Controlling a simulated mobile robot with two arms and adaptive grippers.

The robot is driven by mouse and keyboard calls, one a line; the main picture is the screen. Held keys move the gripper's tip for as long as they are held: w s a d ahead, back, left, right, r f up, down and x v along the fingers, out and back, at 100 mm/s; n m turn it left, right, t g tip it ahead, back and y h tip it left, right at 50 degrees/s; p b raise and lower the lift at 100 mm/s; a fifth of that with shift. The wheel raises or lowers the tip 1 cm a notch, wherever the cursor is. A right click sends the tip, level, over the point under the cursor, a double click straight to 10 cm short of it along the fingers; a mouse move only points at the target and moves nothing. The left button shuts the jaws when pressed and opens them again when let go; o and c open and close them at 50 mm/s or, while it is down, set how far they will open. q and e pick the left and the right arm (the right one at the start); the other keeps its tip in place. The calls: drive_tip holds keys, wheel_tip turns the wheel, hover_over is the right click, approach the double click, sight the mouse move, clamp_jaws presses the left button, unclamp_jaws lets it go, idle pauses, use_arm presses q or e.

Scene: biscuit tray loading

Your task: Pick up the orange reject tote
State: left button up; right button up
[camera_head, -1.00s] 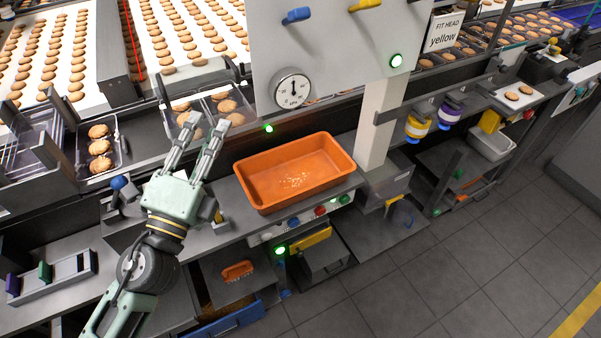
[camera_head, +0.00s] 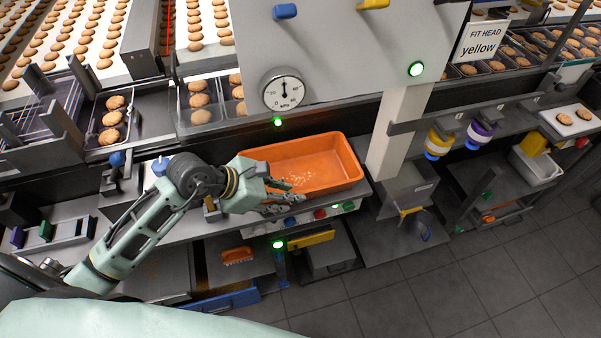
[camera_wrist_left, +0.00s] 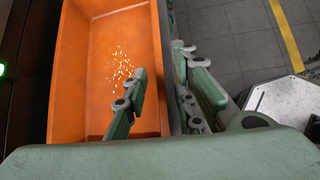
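The orange tote (camera_head: 335,187) sits on a grey shelf below the gauge panel. It holds only small pale crumbs on its floor. My left gripper (camera_head: 291,191) is at the tote's near left side, fingers pointing right. In the left wrist view, the gripper (camera_wrist_left: 160,72) straddles the wall of the tote (camera_wrist_left: 85,75). One finger is inside above the floor and the other is outside. A gap shows between the inner finger and the wall, so the gripper looks open. My right gripper is not in view.
A panel with a round gauge (camera_head: 283,89) stands behind the tote, and a pale post (camera_head: 397,130) rises close to its right. Buttons line the shelf's front edge (camera_head: 318,215). An orange brush (camera_head: 237,255) lies on a lower shelf. Open floor (camera_head: 440,290) is at the front right.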

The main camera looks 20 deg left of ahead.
use_arm(q)
drive_tip(key=w+d+f+p, duration=0.1)
drive_tip(key=w+d+f, duration=0.1)
drive_tip(key=w+d, duration=0.1)
drive_tip(key=shift+f, duration=0.15)
drive_tip(key=shift+d+f, duration=0.1)
drive_tip(key=shift+f, duration=0.15)
clamp_jaws()
drive_tip(key=shift+r, duration=0.1)
